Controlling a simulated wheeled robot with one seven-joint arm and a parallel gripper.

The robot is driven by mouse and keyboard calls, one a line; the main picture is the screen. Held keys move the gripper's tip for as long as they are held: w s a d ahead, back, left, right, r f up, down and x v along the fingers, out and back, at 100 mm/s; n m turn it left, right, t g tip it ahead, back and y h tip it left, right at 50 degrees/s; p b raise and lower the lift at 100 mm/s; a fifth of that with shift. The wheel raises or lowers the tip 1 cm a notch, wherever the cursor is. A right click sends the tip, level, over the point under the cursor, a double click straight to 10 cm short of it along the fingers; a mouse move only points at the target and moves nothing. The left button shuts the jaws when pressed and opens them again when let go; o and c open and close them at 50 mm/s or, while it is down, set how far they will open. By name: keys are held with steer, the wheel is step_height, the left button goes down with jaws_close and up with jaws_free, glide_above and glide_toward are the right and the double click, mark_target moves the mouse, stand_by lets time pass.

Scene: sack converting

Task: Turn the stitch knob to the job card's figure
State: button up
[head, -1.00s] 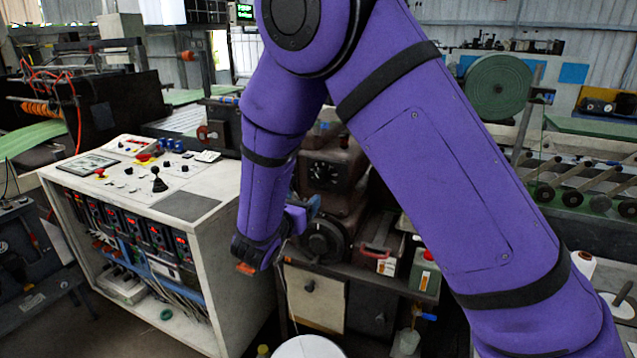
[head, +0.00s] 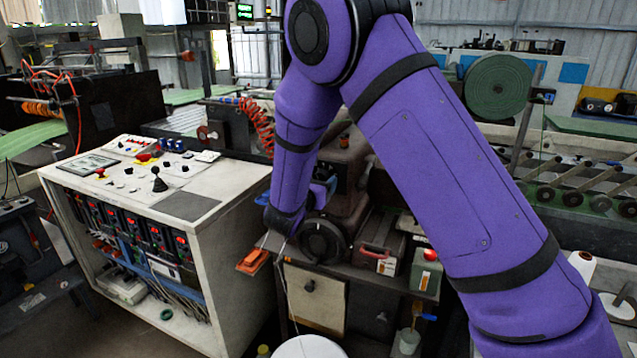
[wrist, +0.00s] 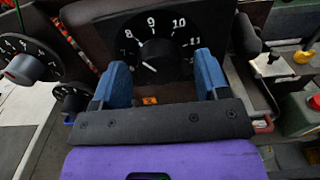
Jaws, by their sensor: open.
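In the wrist view a black knob (wrist: 155,60) sits on a black dial plate (wrist: 172,22) with white figures from 7 through 11. A short white mark shows on the knob's lower left; the exact figure it points at is unclear. My gripper (wrist: 161,62) is open, its two blue fingers left and right of the knob; whether they touch it I cannot tell. In the head view the gripper (head: 324,190) is at the brown machine (head: 350,165), and my arm mostly hides the dial. I cannot make out a job card.
Two other dials, one larger (wrist: 28,66) and one smaller (wrist: 72,98), stand left of the gripper. A white control console (head: 240,215) stands left of the machine. A red-handled box (head: 378,258) and a green red-capped container (head: 425,272) are at right.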

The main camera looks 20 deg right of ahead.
steer(key=c, duration=0.9)
steer(key=m, duration=1.4)
steer(key=shift+a, duration=0.1)
stand_by(0.4)
